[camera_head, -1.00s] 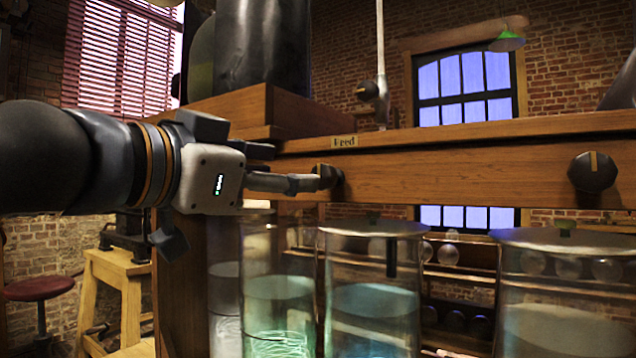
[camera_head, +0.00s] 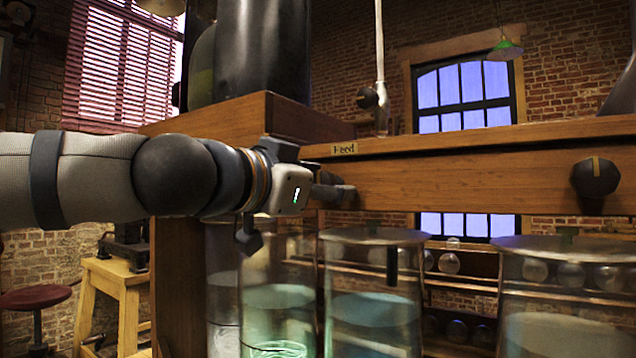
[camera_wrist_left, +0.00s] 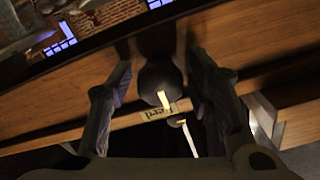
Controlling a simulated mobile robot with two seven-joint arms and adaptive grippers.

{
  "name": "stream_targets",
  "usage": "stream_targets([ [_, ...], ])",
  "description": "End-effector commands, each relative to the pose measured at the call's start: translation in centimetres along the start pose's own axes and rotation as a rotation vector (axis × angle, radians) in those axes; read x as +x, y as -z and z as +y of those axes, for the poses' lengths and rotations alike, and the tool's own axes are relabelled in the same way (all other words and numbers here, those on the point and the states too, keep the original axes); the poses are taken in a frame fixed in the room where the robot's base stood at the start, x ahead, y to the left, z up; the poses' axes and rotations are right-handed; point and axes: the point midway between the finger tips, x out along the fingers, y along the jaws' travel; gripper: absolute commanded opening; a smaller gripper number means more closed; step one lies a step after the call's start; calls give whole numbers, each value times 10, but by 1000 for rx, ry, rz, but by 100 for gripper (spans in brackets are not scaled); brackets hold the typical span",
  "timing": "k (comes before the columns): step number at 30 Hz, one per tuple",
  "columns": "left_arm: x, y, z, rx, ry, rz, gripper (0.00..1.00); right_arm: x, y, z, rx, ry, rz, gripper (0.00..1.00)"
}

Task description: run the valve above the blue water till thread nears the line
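My left gripper (camera_head: 334,190) reaches in from the left to the wooden beam, below the "Feed" label. In the left wrist view its two fingers (camera_wrist_left: 160,78) are apart, one on each side of a dark round valve knob (camera_wrist_left: 158,72) with a yellow mark. I cannot tell whether they touch it. In the head view the gripper mostly hides this knob. Below and to the right stands a glass jar of blue water (camera_head: 374,308) with a lid and a dark vertical strip (camera_head: 391,265). No thread or line is clear in it. My right gripper is not in view.
A jar with a glowing green coil (camera_head: 278,348) stands left of the blue one, and a pale jar (camera_head: 562,325) stands at right. Another dark knob (camera_head: 595,177) is on the beam at right. A wooden post (camera_head: 180,280) stands below my left wrist.

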Motion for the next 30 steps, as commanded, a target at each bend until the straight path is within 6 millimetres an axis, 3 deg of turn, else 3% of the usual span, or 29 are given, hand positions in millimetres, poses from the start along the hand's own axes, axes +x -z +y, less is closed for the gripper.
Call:
stream_targets([
  [1, 0, 0, 0, 0, 0, 0, 28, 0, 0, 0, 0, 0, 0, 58],
  [4, 0, 0, 0, 0, 0, 0, 6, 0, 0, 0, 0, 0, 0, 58],
  [5, 0, 0, 0, 0, 0, 0, 3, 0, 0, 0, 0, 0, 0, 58],
  [10, -1, 3, 0, -66, 1, 2, 3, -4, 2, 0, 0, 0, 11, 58],
  [18, -2, 4, 0, -573, 0, 4, 3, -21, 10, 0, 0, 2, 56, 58],
  [26, -1, 1, 0, -615, 0, 2, 3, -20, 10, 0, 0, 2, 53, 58],
  [30, -2, 5, -1, -785, 0, 5, 3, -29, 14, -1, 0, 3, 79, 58],
])
